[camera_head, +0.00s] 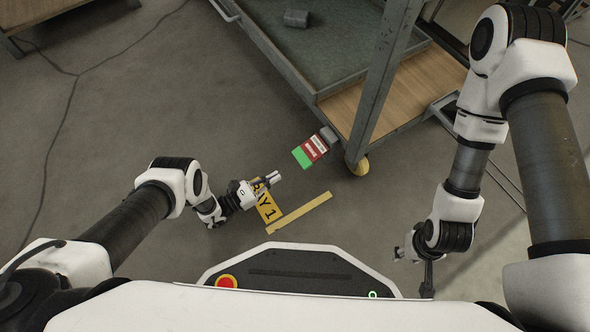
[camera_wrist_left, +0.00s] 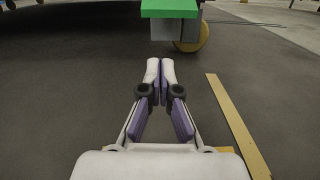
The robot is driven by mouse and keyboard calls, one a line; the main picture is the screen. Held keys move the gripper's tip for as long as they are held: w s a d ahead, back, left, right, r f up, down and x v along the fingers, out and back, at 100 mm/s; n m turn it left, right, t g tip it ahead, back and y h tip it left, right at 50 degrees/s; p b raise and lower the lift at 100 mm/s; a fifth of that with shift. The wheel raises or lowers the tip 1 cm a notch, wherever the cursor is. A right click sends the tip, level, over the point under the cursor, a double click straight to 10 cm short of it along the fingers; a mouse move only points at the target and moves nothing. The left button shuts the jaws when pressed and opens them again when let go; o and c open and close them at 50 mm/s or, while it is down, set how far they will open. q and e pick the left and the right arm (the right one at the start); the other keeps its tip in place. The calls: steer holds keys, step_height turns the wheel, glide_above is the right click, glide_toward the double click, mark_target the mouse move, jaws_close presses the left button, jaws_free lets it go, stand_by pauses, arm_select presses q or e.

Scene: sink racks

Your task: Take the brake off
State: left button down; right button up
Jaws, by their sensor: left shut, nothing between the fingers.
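The brake pedal (camera_head: 315,147) sticks out from the lower corner of the cart. It has a green end, a red part with a white label, and a grey mount, beside a yellow caster wheel (camera_head: 358,165). In the left wrist view the green end (camera_wrist_left: 168,8) shows at the top, cut off by the edge, with the yellow wheel (camera_wrist_left: 193,36) behind it. My left gripper (camera_head: 275,177) is shut and empty, short of the pedal and apart from it. Its closed fingertips (camera_wrist_left: 160,70) point towards the cart. My right gripper (camera_head: 418,258) is low at the right, partly hidden, its fingers unclear.
The cart has a grey-green tray (camera_head: 340,60), a wooden lower shelf (camera_head: 410,85) and a grey metal post (camera_head: 382,75). A grey block (camera_head: 296,18) lies on the tray. Yellow floor tape (camera_head: 300,213) and a bay sign (camera_head: 267,208) lie below.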

mark_target(311, 151)
arm_select(q)
steer(key=shift+s+f, duration=0.8)
steer(key=shift+s, duration=0.05)
steer(key=shift+d, duration=0.25)
steer(key=b+x, duration=0.2)
steer(key=x, duration=0.3)
steer(key=b+x, duration=0.2)
steer(key=x, duration=0.3)
steer(key=shift+f, duration=0.25)
steer(key=r, duration=0.1)
steer(key=a+r, duration=0.1)
steer(key=r, duration=0.1)
steer(key=shift+s+a+p, duration=0.2)
steer(key=shift+s+p, duration=0.1)
steer(key=shift+s, duration=0.05)
steer(key=shift+s+a+r, duration=0.15)
steer(key=shift+r, duration=0.4)
